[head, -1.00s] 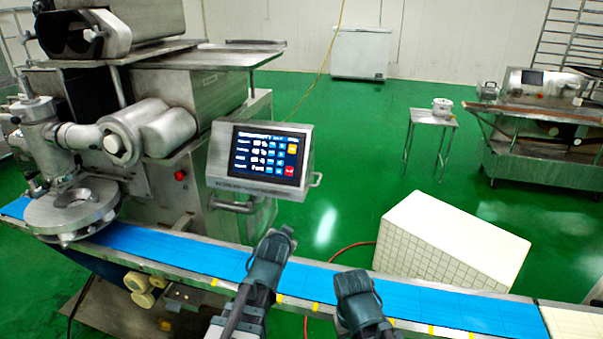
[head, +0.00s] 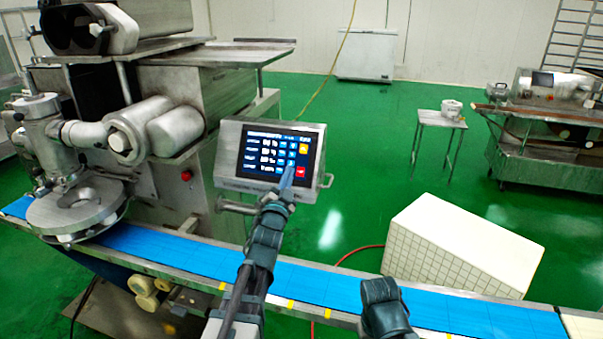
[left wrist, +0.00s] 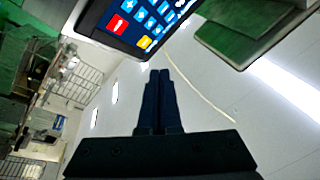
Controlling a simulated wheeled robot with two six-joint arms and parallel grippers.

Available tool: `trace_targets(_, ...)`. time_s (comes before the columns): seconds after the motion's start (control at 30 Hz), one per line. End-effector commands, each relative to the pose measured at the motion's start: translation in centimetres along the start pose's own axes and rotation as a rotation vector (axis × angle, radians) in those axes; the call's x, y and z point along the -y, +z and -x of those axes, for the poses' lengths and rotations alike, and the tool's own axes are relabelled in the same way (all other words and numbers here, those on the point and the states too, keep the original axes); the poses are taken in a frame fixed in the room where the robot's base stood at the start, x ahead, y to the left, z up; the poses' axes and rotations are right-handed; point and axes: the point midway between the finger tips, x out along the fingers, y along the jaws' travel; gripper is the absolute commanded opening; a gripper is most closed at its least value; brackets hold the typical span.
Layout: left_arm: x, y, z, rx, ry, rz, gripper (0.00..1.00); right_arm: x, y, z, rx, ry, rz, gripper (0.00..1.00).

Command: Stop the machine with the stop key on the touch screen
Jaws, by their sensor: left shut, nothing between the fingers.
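The touch screen (head: 268,154) is lit, in a metal box beside the machine. A red key (head: 300,171) sits at its lower right and an orange key (head: 304,149) above it; their labels are too small to read. My left gripper (head: 287,176) is shut and empty, its tip overlapping the screen's lower edge just left of the red key. In the left wrist view the shut fingers (left wrist: 160,76) point up, and the screen with the red key (left wrist: 117,24) lies above left of their tips, apart in the picture. My right gripper (head: 379,290) hangs over the belt; its fingers are unclear.
A blue conveyor belt (head: 325,287) runs across below the screen. A metal handle (head: 236,205) sits under the screen box. A white tiled block (head: 465,245) stands on the green floor at the right. The floor behind is mostly clear.

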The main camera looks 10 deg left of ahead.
Motion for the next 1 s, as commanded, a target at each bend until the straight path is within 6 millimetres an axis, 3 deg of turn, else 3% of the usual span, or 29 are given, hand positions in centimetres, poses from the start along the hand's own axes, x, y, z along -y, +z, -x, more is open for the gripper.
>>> trace_targets(0.37,-0.8,0.9,-1.0,0.001,0.001,0.002,0.00,0.1,-0.1,-0.9,0.000,0.000,0.000,0.50)
trace_targets(1.0,-4.5,4.5,-6.0,0.001,0.001,0.002,0.00,0.4,-0.3,-4.5,0.000,0.000,0.000,0.50)
